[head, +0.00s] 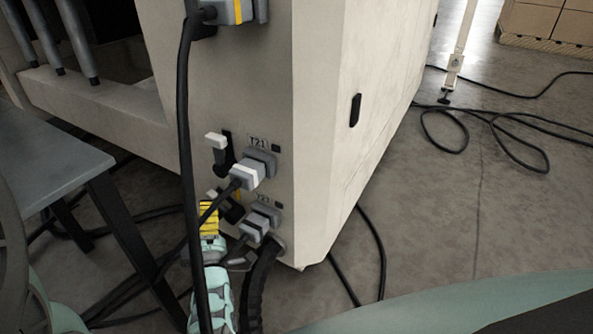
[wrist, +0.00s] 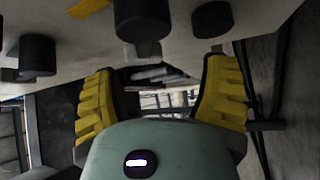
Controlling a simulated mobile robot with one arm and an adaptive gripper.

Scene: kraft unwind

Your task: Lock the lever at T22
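The lower station on the cabinet has a small label (head: 262,198) too blurred to read surely. A dark lever (head: 230,208) is beside its grey plug (head: 258,224), partly hidden by a cable and my gripper; its position is unclear. My gripper (head: 208,218), with yellow finger pads, is low in front of the cabinet, just left of this lever. In the wrist view my gripper (wrist: 158,92) has its pads wide apart, with no object clearly held between them. A black rounded part with a grey end (wrist: 143,20) lies just beyond the fingers.
The T21 station above has a white-tipped lever (head: 217,141) and a plug (head: 247,173). A black cable (head: 184,110) hangs in front of the cabinet (head: 320,120). A grey table (head: 50,160) stands at the left. Cables lie on the floor; open floor extends right.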

